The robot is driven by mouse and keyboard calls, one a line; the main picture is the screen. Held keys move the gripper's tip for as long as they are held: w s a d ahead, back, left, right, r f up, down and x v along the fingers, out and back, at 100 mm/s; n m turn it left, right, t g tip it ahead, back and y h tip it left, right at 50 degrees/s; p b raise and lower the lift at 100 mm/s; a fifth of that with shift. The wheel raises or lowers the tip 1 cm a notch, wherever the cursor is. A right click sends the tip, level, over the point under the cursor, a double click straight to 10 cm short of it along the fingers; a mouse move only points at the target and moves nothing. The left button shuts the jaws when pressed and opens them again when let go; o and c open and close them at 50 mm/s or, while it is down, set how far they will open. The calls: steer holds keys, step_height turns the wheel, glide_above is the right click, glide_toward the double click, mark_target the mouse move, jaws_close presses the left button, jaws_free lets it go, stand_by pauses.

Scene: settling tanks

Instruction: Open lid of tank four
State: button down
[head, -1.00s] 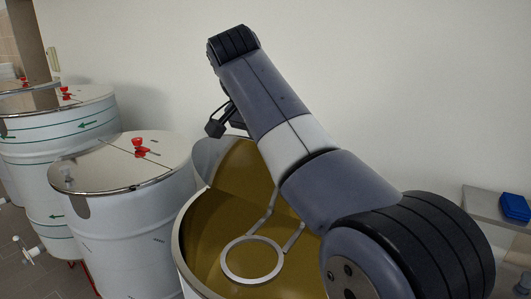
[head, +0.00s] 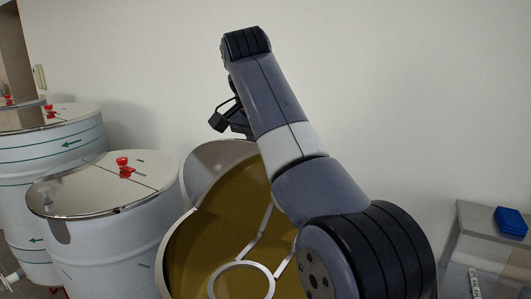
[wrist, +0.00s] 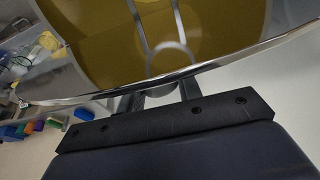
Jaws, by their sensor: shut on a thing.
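The open tank (head: 172,255) stands in front of me, white outside with an ochre inside and a metal ring on a frame (head: 240,280) within. Its shiny hinged half-lid (head: 205,172) is raised steeply at the tank's far side. My gripper (head: 228,120) is at the lid's upper edge, partly hidden behind my arm. In the wrist view my gripper (wrist: 160,95) has its fingers at the bright lid edge (wrist: 225,62) and is shut on it. The ochre inside and the ring show beyond that edge. No tank number is readable.
A closed white tank (head: 105,240) with a red lid knob (head: 124,167) stands close on the left, and another (head: 60,155) behind it. A plain wall is behind. A bench (head: 480,235) with a blue box (head: 511,221) is at the right.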

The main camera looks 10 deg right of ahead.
steer(key=c, duration=1)
jaws_free()
steer(key=shift+s+r+p, duration=0.1)
steer(key=shift+r+p, duration=0.2)
steer(key=shift+r, duration=0.1)
steer(key=p+v, duration=0.1)
steer(key=v, duration=0.1)
steer(key=shift+s+a+r, duration=0.2)
steer(key=shift+r, duration=0.1)
steer(key=s+a, duration=0.2)
steer(key=s, duration=0.1)
steer(key=s+a, duration=0.2)
steer(key=s, duration=0.1)
steer(key=s+a, duration=0.2)
steer(key=s, duration=0.1)
steer(key=shift+s+a+f, duration=0.2)
steer(key=shift+a+f, duration=0.15)
steer(key=shift+a, duration=0.05)
steer(key=shift+c, duration=0.6)
